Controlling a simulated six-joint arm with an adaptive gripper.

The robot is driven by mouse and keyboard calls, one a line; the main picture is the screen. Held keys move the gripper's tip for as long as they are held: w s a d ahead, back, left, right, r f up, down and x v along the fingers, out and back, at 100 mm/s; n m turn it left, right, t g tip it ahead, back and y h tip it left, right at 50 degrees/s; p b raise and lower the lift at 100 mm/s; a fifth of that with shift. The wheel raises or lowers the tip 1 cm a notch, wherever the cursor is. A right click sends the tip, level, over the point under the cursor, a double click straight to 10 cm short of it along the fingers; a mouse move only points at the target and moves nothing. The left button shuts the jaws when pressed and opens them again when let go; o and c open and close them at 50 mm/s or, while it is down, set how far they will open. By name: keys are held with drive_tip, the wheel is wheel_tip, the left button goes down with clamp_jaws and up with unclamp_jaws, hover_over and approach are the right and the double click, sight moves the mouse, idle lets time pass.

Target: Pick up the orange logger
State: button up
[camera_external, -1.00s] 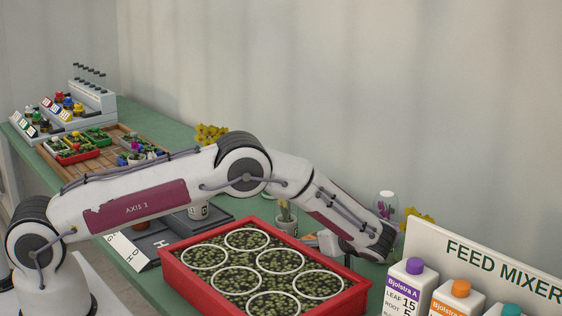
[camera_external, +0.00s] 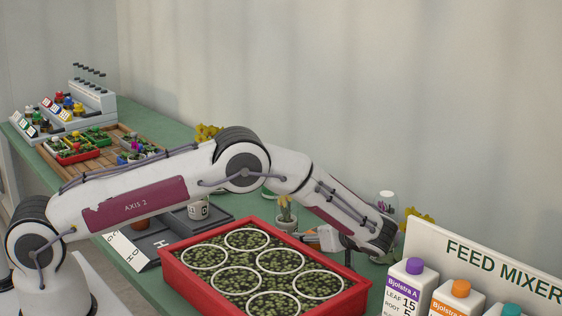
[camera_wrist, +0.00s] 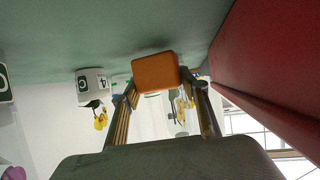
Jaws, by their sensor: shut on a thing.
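The orange logger (camera_wrist: 156,72) is a small rounded orange block between the fingertips of my gripper (camera_wrist: 160,82) in the wrist view. The fingers are shut on it. In the external view my gripper (camera_external: 322,238) is low behind the red tray, at the end of the bent arm, and a bit of orange (camera_external: 309,231) shows at its tip. My wrist hides most of the rest there. I cannot tell whether the logger touches the bench.
The feed mixer sign (camera_external: 480,262) and several bottles (camera_external: 404,287) stand to the right. Pale pots (camera_wrist: 93,85) show in the wrist view.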

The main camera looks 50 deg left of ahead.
drive_tip(key=shift+r, duration=4.4)
